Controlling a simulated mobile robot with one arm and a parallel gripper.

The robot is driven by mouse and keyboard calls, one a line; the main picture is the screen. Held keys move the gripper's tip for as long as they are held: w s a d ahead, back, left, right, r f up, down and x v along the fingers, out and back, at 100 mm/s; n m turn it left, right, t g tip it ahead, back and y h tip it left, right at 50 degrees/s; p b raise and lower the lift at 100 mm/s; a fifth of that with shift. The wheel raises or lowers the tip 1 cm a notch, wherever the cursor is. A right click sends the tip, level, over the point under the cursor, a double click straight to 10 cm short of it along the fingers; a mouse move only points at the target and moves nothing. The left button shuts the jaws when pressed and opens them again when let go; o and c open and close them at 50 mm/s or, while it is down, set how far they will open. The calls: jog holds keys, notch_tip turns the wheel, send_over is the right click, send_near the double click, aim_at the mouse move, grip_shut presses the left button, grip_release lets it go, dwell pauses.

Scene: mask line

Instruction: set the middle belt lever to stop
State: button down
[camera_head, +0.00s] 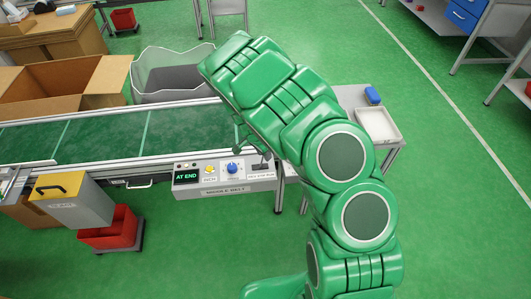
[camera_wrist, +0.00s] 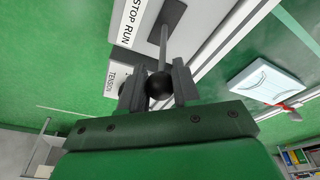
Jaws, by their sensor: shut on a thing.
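The belt lever shows in the wrist view as a thin grey rod (camera_wrist: 164,45) rising from a dark base and ending in a black ball knob (camera_wrist: 158,87). My gripper (camera_wrist: 160,80) is shut on this knob, one finger on each side. A white label (camera_wrist: 130,25) reading STOP RUN lies beside the lever base. I cannot tell which word the lever stands at. In the head view the control panel (camera_head: 222,190) sits at the front of the belt, and my arm hides most of the lever end.
The panel carries an AT END display (camera_head: 187,177), a yellow button (camera_head: 209,169) and a blue knob (camera_head: 232,168). The green belt (camera_head: 100,137) runs to the left. A side table with a white tray (camera_head: 378,124) stands right of my arm. Red bins (camera_head: 110,230) stand on the floor.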

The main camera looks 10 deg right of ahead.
jog(key=shift+s+a, duration=0.15)
jog(key=shift+a, duration=0.75)
jog(key=c, duration=0.9)
grip_release()
jog(key=shift+o, duration=0.2)
jog(key=shift+r, duration=0.15)
jog(key=v, duration=0.7)
jog(key=shift+r, duration=0.25)
